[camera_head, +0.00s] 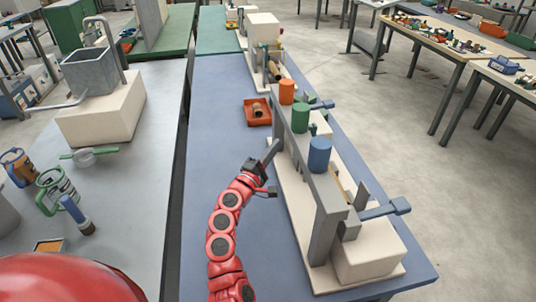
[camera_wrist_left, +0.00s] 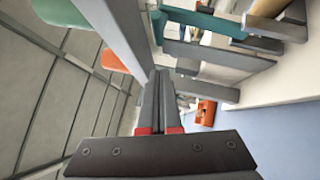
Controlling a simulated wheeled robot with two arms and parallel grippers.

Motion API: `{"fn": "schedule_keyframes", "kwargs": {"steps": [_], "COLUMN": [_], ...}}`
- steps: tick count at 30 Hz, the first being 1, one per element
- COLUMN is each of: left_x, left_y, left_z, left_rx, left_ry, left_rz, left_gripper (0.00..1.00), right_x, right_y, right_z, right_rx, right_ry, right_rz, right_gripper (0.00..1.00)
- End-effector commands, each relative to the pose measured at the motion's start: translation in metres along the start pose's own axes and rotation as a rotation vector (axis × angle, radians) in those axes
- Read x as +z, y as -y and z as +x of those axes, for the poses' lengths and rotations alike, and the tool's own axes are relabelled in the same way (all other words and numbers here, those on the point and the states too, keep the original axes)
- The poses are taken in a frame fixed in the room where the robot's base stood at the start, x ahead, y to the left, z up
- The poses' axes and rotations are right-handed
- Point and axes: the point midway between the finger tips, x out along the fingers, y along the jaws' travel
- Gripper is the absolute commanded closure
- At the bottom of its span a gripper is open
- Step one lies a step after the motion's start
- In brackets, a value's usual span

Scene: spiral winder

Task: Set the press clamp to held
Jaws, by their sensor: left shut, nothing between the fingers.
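The winder (camera_head: 326,200) is a long grey beam on a cream base, with orange (camera_head: 287,92), green (camera_head: 301,115) and blue (camera_head: 319,154) cylinders on top. I cannot tell which part is the press clamp. My left gripper (camera_head: 275,148) is shut and empty at the beam's left side. In the left wrist view its fingers (camera_wrist_left: 159,75) point towards a grey bar (camera_wrist_left: 207,90), with a teal bar (camera_wrist_left: 200,22) above; contact is unclear. My right gripper is out of view.
An orange tray (camera_head: 257,112) with a brown roll lies on the blue tabletop (camera_head: 215,110) beyond my gripper; it also shows in the left wrist view (camera_wrist_left: 206,113). A grey bench (camera_head: 125,190) with cups stands at the left.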

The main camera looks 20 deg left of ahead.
Motion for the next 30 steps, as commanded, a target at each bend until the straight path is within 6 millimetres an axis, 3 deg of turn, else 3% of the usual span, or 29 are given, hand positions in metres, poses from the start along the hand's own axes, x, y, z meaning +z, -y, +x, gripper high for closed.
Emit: {"fn": "schedule_keyframes", "kwargs": {"steps": [3,10,26,30], "left_x": [0.001,0.020,0.028,0.035], "left_y": [-0.002,-0.002,0.001,-0.006], "left_z": [0.026,0.054,0.062,0.068], "left_rx": [-0.001,-0.002,-0.002,-0.031], "left_ry": [0.003,0.003,-0.002,0.000], "left_rz": [0.001,-0.001,0.001,0.028], "left_gripper": [1.00,1.00,1.00,1.00], "right_x": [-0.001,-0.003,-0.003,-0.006], "right_y": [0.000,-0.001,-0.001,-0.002], "right_z": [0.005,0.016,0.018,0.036], "right_rx": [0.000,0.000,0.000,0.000], "right_ry": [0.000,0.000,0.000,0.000], "right_rz": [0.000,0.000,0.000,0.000], "right_gripper": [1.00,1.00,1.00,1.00]}}
